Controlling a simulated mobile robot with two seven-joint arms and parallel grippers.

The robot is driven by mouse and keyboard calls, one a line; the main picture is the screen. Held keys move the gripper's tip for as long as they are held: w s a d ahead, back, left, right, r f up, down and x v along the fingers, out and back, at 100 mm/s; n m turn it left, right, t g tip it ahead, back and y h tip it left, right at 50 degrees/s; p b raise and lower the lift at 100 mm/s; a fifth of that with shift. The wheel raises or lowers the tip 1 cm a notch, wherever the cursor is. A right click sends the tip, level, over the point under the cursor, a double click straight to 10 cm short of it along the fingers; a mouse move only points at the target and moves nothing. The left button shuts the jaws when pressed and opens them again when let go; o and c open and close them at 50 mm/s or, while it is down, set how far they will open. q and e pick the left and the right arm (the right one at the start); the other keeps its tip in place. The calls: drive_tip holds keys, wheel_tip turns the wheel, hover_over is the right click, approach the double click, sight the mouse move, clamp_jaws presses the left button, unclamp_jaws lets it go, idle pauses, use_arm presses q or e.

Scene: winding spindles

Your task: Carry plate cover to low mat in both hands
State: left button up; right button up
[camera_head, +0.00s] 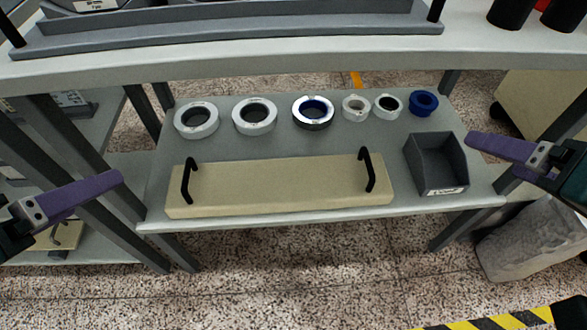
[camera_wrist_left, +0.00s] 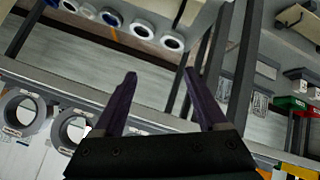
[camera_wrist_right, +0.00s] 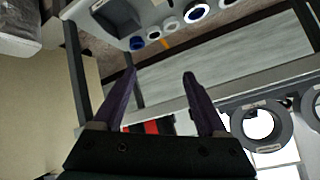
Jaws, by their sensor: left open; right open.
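The plate cover (camera_head: 275,190) is a long flat beige slab with two upright black handles, one near each end. It lies along the front edge of a grey shelf (camera_head: 270,152). My left gripper (camera_head: 115,180) is open and empty, to the left of the cover and apart from it. Its open purple fingers show in the left wrist view (camera_wrist_left: 165,80). My right gripper (camera_head: 474,140) is open and empty, right of the cover beyond a dark bin. Its spread fingers show in the right wrist view (camera_wrist_right: 160,78). I cannot make out the low mat.
Several rings, including a white ring (camera_head: 196,120) and a blue ring (camera_head: 424,103), stand in a row behind the cover. A dark grey open bin (camera_head: 436,165) stands right of it. A higher tabletop (camera_head: 300,55) overhangs the back. Speckled floor lies in front.

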use_arm(q)
drive_tip(key=w+a+f+n+t+b, duration=0.2)
drive_tip(key=a+f+n+t+b, duration=0.1)
drive_tip(key=f+b, duration=1.1)
drive_tip(key=w+a+f+n+t+b, duration=0.2)
drive_tip(key=f+n+b, duration=0.4)
drive_tip(key=f+b, duration=0.7)
drive_tip(key=w+a+f+n+t+y+b, duration=0.1)
drive_tip(key=a+f+n+t+b, duration=0.3)
drive_tip(key=f+b, duration=1)
drive_tip(key=w+t+b, duration=0.1)
drive_tip(key=t+b, duration=0.1)
drive_tip(key=b, duration=0.5)
drive_tip(key=shift+a+f+t, duration=0.3)
drive_tip(key=shift+f, duration=0.05)
use_arm(e)
drive_tip(key=w+d+f+m+t, duration=0.1)
drive_tip(key=f+m+t, duration=0.2)
drive_tip(key=f, duration=1.1)
drive_tip(key=w+d+f+m+t, duration=0.2)
drive_tip(key=f+m+t, duration=0.2)
drive_tip(key=f, duration=1)
drive_tip(key=w+d+f+m+t+y, duration=0.1)
drive_tip(key=f+m+t, duration=0.3)
drive_tip(key=f, duration=1)
drive_tip(key=shift+w+d+f, duration=0.35)
drive_tip(key=shift+w+d, duration=0.2)
drive_tip(key=shift+r, duration=0.1)
drive_tip(key=shift+w, duration=0.1)
